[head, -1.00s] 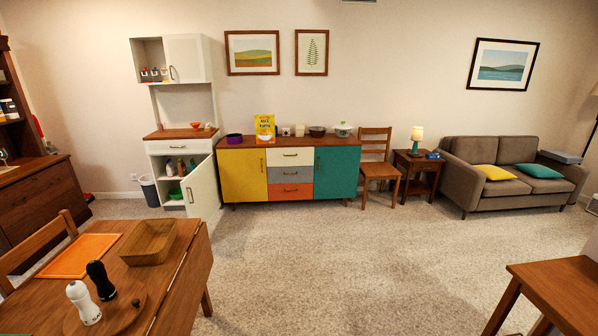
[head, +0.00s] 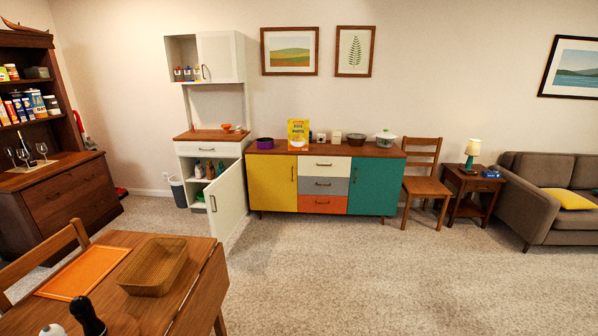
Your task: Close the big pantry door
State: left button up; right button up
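The white pantry hutch (head: 208,148) stands against the back wall, left of the coloured sideboard. Its big lower door (head: 228,206) is swung open toward me and to the right, with a dark handle (head: 213,203) near its left edge. Bottles and a green item show inside the lower compartment (head: 203,172). The upper right door (head: 220,57) is shut, and the upper left cubby beside it is open with small jars. Neither of my grippers shows in the head view.
A dining table (head: 180,290) with an orange mat, a wooden tray and shakers stands at the front left. A sideboard (head: 270,183) is right of the hutch, its left end near the open door. A bin (head: 178,191) stands left of the hutch. The carpet (head: 340,275) is clear at centre and right.

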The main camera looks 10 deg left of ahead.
aim_at(225, 198)
jog(key=i+u, duration=0.2)
jog(key=i, duration=0.6)
jog(key=i+u, duration=0.3)
jog(key=i, duration=0.15)
jog(key=i+l+u, duration=0.55)
jog(key=i, duration=0.75)
jog(key=l, duration=0.4)
jog(key=i+l+z, duration=0.15)
jog(key=i+l, duration=0.25)
